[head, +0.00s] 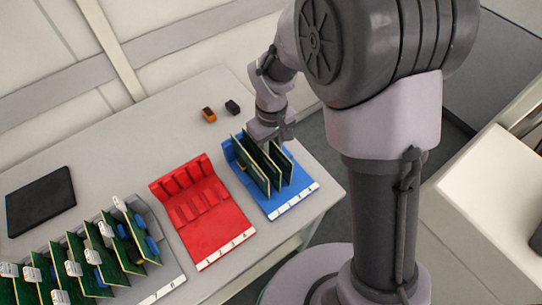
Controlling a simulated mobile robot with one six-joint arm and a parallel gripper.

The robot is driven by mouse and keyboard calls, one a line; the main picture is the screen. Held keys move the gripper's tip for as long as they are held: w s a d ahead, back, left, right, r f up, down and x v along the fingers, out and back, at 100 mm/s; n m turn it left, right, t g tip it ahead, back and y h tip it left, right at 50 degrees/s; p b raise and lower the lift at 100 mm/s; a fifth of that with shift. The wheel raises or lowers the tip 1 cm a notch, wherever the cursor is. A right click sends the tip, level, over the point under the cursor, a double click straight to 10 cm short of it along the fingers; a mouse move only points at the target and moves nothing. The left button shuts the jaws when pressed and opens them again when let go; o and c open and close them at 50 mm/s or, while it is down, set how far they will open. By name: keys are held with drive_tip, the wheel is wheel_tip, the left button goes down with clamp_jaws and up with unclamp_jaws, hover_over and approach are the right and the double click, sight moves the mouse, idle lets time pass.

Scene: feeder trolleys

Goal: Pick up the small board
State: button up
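Several upright green boards with tan edges stand in the slots of the blue rack (304,194), which has white number labels along its front edge. One of these boards (246,163) stands at the left of the rack. My gripper (271,139) is at the back top of these boards, pointing down. Its fingertips are small and partly hidden among the boards, so I cannot tell whether they are open or closed on one. More green boards (84,265) with white tags stand in a grey rack (172,273) at the lower left. Which one is the small board is unclear.
An empty red rack (220,230) stands between the grey and blue racks. A black flat pad (40,201) lies at the left. An orange-and-black block (209,115) and a black block (232,107) sit near the back. The table (115,165) is clear between them.

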drive_tip(key=shift+r, duration=0.15)
drive_tip(key=shift+f, duration=0.3)
idle(0.4)
clamp_jaws()
idle(1.2)
